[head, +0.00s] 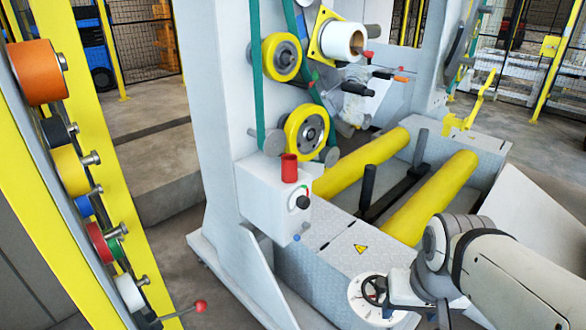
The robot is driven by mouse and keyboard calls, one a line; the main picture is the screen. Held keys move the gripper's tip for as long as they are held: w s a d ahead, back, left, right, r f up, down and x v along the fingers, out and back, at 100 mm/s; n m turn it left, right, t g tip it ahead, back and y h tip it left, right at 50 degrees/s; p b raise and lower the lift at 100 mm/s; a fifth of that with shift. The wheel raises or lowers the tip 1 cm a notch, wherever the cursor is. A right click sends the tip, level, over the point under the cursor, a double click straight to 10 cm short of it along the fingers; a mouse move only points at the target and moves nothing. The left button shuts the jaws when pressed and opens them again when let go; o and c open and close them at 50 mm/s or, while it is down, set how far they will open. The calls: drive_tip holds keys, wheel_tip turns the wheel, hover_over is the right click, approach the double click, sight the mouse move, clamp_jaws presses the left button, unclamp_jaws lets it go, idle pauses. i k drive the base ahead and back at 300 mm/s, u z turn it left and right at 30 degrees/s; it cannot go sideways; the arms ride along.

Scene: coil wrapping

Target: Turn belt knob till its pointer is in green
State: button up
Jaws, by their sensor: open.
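A small black knob (302,202) sits on a round pale dial (297,199) on the right face of a white box on the machine's column. Green belts (256,90) run over yellow-rimmed wheels above the box. My arm enters from the lower right, and its wrist bends down beside the handwheel, well apart from the knob.
A red cylinder (289,168) stands on the white box. Yellow rollers (432,198) lie at right. A yellow rack (95,180) with coloured rolls stands at left. Floor is clear between rack and machine.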

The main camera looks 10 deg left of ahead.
sight(303, 201)
drive_tip(key=u, duration=2.05)
drive_tip(key=k, duration=0.9)
drive_tip(key=z, duration=1.35)
drive_tip(key=i, duration=1)
drive_tip(key=z, duration=0.1)
